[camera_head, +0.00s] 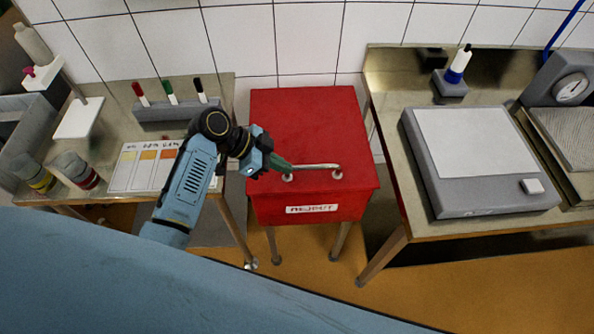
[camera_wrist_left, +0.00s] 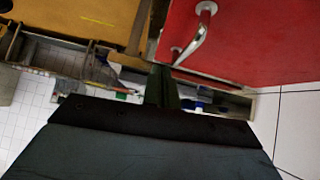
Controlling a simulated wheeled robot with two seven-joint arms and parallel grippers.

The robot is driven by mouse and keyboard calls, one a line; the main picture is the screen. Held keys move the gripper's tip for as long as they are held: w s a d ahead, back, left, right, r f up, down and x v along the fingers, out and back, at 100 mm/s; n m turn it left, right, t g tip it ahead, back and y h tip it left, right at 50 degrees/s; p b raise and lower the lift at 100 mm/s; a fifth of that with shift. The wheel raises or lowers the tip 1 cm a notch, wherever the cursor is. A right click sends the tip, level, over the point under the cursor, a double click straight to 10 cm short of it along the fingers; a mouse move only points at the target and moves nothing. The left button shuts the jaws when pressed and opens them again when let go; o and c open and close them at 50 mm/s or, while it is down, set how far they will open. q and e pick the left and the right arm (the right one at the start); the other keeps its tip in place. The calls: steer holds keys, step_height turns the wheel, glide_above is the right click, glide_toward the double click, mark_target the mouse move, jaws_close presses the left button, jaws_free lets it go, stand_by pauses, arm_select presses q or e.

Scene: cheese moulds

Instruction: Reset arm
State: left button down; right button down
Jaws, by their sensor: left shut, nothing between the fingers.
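My left arm comes in from the lower left, and its gripper (camera_head: 285,164) reaches over the red lidded box. The fingers are shut with nothing between them, close to the left end of the metal handle (camera_head: 318,166); I cannot tell whether they touch it. In the left wrist view the shut fingers (camera_wrist_left: 162,88) point toward the red box (camera_wrist_left: 235,45) and its handle (camera_wrist_left: 193,38). The red box (camera_head: 300,115), labelled REJECT, stands on legs with its lid closed. My right gripper is not in view.
A left steel table (camera_head: 105,110) carries a pen rack (camera_head: 175,110), a colour card (camera_head: 145,167) and small jars (camera_head: 75,170). A right steel table (camera_head: 390,140) carries a grey scale (camera_head: 478,160) and a dial gauge (camera_head: 571,90). Orange floor shows below.

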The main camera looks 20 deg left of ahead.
arm_select(q)
steer(key=s+a+r+n+y, duration=0.15)
steer(key=s+n+y, duration=0.35)
steer(key=s, duration=0.6)
steer(key=s+a+r+n+y, duration=0.1)
steer(key=s+a+n+y, duration=0.2)
steer(key=s+n, duration=0.55)
steer(key=s+f+m+b, duration=0.1)
steer(key=s+f+b, duration=0.1)
steer(key=f, duration=1.3)
steer(key=s+f+m+b, duration=0.1)
steer(key=s+f+b, duration=0.15)
steer(key=f, duration=1.25)
steer(key=s+a+f+g+b, duration=0.2)
steer(key=s+a+f, duration=0.1)
steer(key=s+f, duration=1.3)
steer(key=shift+a+f+y, duration=0.15)
steer(key=shift+f+y, duration=0.1)
steer(key=shift+y, duration=0.05)
steer(key=shift+m, duration=0.25)
